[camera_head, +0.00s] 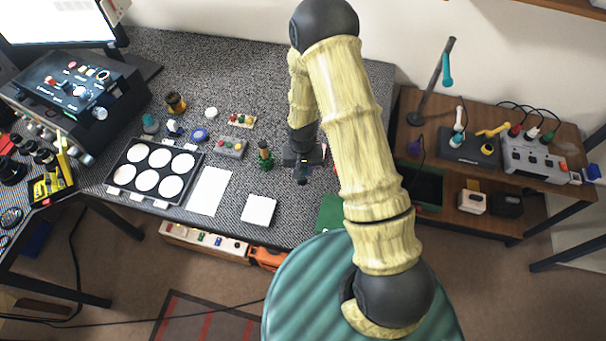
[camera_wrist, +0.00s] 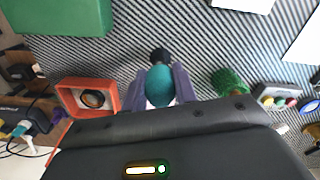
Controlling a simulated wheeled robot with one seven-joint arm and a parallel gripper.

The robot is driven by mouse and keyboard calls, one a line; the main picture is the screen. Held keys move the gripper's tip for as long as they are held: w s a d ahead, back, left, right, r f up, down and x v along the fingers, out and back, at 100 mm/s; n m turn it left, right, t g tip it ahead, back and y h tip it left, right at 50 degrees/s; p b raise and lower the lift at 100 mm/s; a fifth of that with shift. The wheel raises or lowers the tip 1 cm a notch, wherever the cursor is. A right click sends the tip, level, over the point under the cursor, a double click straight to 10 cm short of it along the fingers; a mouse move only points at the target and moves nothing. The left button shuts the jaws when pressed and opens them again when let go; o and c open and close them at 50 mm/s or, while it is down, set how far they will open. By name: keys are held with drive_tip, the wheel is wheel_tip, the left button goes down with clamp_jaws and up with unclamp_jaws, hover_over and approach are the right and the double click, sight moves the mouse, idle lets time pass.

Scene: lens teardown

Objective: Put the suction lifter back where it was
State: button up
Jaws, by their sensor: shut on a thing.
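My gripper (camera_head: 303,172) is over the patterned bench mat, near its right side. In the wrist view my gripper (camera_wrist: 160,78) is shut on the suction lifter (camera_wrist: 160,86), a teal bulb with a black end (camera_wrist: 160,55). The black end points away from the wrist. In the head view the lifter is mostly hidden by the gripper. I cannot tell whether its end touches the mat. A green knobbly-based piece with a dark top (camera_head: 265,158) stands just left of the gripper, apart from it; its green part also shows in the wrist view (camera_wrist: 230,82).
An orange-red open box with a round lens (camera_wrist: 90,98) is close beside the gripper. A green block (camera_head: 331,213) lies at the front edge. A white square (camera_head: 258,209), a white sheet (camera_head: 209,191), a button box (camera_head: 231,147) and a black tray (camera_head: 111,185) are to the left.

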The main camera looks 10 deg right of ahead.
sight(303, 176)
drive_tip(key=shift+f, duration=1.6)
drive_tip(key=shift+f, duration=0.25)
drive_tip(key=o, duration=0.9)
drive_tip(key=shift+r, duration=0.1)
wheel_tip(303, 176, up, 12)
drive_tip(key=shift+r+b, duration=0.15)
drive_tip(key=shift+b, duration=0.7)
